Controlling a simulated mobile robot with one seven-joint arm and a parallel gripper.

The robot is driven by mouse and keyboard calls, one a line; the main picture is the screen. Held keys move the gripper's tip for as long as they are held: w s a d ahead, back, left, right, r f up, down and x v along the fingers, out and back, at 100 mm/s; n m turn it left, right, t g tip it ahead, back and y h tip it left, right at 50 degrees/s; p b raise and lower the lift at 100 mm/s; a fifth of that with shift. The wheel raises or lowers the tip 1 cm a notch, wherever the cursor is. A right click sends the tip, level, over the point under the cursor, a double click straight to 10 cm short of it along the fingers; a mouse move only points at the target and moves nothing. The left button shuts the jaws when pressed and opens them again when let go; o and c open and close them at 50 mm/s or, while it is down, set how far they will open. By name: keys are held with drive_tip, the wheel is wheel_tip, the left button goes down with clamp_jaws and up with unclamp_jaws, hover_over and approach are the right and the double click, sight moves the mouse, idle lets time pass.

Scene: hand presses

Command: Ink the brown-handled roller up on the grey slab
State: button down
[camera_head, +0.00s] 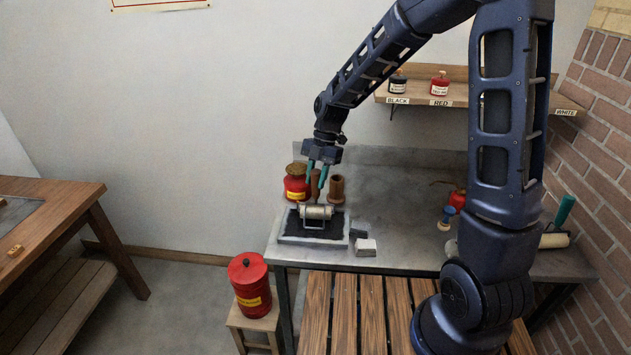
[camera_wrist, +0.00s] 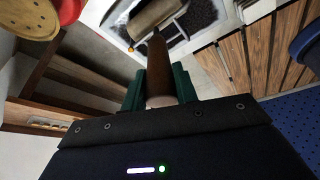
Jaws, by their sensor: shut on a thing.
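The brown-handled roller (camera_head: 316,212) has a pale cylinder in a metal frame and an upright brown handle. Its cylinder lies over the black inked area of the grey slab (camera_head: 287,238) on the metal bench; I cannot tell whether it presses on the ink. The cylinder looks pale, with no clear ink on it. My gripper (camera_head: 318,170) is shut on the brown handle from above. In the wrist view, the handle (camera_wrist: 157,68) stands between the green fingers (camera_wrist: 158,88), and part of the slab (camera_wrist: 118,18) shows beyond it.
A red can with a brown top (camera_head: 297,184) and a brown cup (camera_head: 337,190) stand close behind the slab. A white block (camera_head: 365,247) lies at its right. A green-handled roller (camera_head: 556,236) lies far right. A red bin (camera_head: 250,287) stands on a stool in front.

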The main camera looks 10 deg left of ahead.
sight(314, 190)
drive_tip(key=shift+w, duration=0.4)
drive_tip(key=shift+s, duration=3.6)
drive_tip(key=shift+w, duration=3.55)
drive_tip(key=s, duration=0.7)
drive_tip(key=shift+r, duration=2.45)
drive_tip(key=shift+w+d, duration=0.1)
